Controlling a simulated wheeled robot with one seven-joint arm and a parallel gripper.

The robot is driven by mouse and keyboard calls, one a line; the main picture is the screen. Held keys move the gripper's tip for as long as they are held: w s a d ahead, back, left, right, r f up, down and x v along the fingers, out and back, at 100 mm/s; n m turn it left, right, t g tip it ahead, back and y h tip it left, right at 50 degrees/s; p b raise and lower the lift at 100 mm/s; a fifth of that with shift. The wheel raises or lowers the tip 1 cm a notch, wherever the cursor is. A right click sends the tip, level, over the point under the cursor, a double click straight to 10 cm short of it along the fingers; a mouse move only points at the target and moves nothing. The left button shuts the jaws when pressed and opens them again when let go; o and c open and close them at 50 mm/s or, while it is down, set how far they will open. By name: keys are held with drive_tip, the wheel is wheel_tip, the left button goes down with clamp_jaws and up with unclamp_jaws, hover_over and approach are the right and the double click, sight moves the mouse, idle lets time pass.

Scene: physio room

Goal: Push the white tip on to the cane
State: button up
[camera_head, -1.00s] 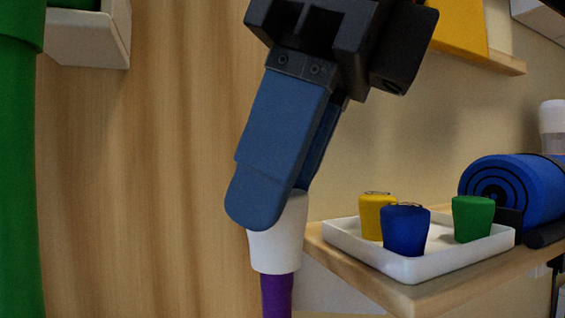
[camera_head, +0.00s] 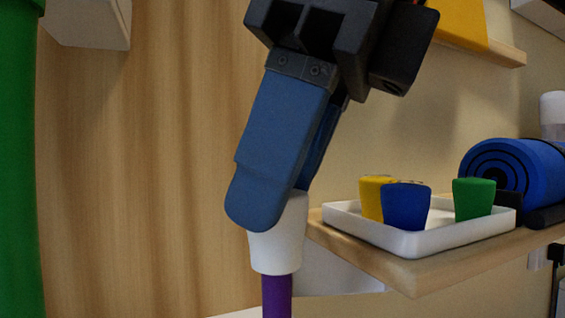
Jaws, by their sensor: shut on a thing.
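I cannot tell how far the cane reaches inside the tip. The rest of the cane is below the picture.
A white tray (camera_head: 425,244) with yellow (camera_head: 371,197), blue (camera_head: 405,207) and green (camera_head: 474,199) tips stands on a wooden shelf (camera_head: 420,275) at right. A rolled blue mat (camera_head: 520,170) lies behind it. A green upright (camera_head: 20,170) stands at left.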

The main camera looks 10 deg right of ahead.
drive_tip(key=o, duration=1.2)
drive_tip(key=shift+o, duration=0.5)
drive_tip(key=o, duration=0.4)
drive_tip(key=shift+r, duration=0.1)
drive_tip(key=shift+r+p, duration=2.55)
drive_tip(key=shift+r, duration=1.35)
